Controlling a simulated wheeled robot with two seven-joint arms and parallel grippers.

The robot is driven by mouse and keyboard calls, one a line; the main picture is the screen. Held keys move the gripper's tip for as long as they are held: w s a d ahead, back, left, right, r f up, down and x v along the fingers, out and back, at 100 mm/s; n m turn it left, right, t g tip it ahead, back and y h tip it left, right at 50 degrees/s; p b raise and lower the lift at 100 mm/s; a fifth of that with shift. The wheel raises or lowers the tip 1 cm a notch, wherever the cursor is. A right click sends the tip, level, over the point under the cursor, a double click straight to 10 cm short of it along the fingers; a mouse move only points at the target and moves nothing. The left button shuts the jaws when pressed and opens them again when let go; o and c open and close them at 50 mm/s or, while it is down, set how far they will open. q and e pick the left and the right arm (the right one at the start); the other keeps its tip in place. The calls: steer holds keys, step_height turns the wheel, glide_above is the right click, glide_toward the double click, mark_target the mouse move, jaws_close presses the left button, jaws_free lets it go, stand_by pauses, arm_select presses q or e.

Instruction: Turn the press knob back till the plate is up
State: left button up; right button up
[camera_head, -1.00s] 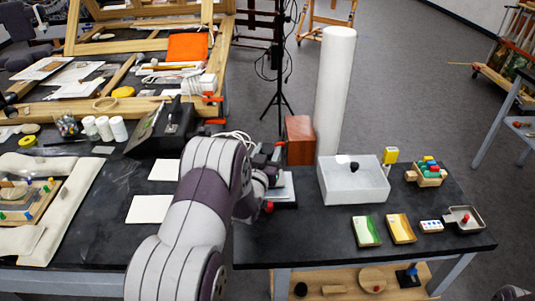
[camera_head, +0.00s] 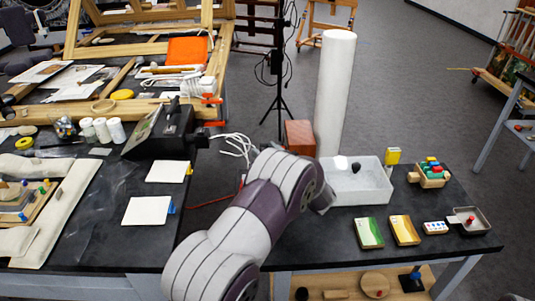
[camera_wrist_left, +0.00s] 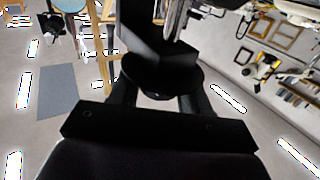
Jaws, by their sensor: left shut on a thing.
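In the head view my left arm comes up from the bottom and bends toward the white tray. It covers the spot where the press stands, so the press, its plate and its knob are hidden there. In the left wrist view my left gripper (camera_wrist_left: 160,95) is shut on a dark round piece (camera_wrist_left: 160,78), which looks like the press knob. A black block-like part (camera_wrist_left: 155,40) stands beyond that piece. The plate's height cannot be seen. My right gripper is not in view.
A white tray (camera_head: 376,192) stands just right of my left arm's end. Yellow and green boxes (camera_head: 370,233) lie in front of it. A tall white roll (camera_head: 333,90) and a reddish block (camera_head: 299,137) stand behind. White cards (camera_head: 147,211) lie on the left.

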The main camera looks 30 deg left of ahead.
arm_select(q)
steer(key=n+g+y, duration=0.1)
steer(key=n+g, duration=0.2)
steer(key=g, duration=0.1)
steer(key=shift+w+f+b, duration=0.1)
steer(key=shift+b, duration=0.2)
steer(key=n+g, duration=0.1)
steer(key=g, duration=0.2)
steer(key=shift+f+n+y+b, duration=0.1)
steer(key=shift+n+y+b, duration=0.25)
steer(key=shift+n+y, duration=0.05)
steer(key=n+g+b, duration=0.1)
steer(key=n+g, duration=0.1)
steer(key=g, duration=0.2)
steer(key=shift+n+g+h+b, duration=0.5)
steer(key=shift+n+g, duration=0.6)
steer(key=shift+g, duration=0.2)
steer(key=shift+r+n+g, duration=0.2)
steer(key=shift+n+g, duration=0.1)
steer(key=shift+g, duration=0.2)
steer(key=o, duration=0.9)
steer(key=shift+a, duration=0.15)
steer(key=shift+o, duration=0.2)
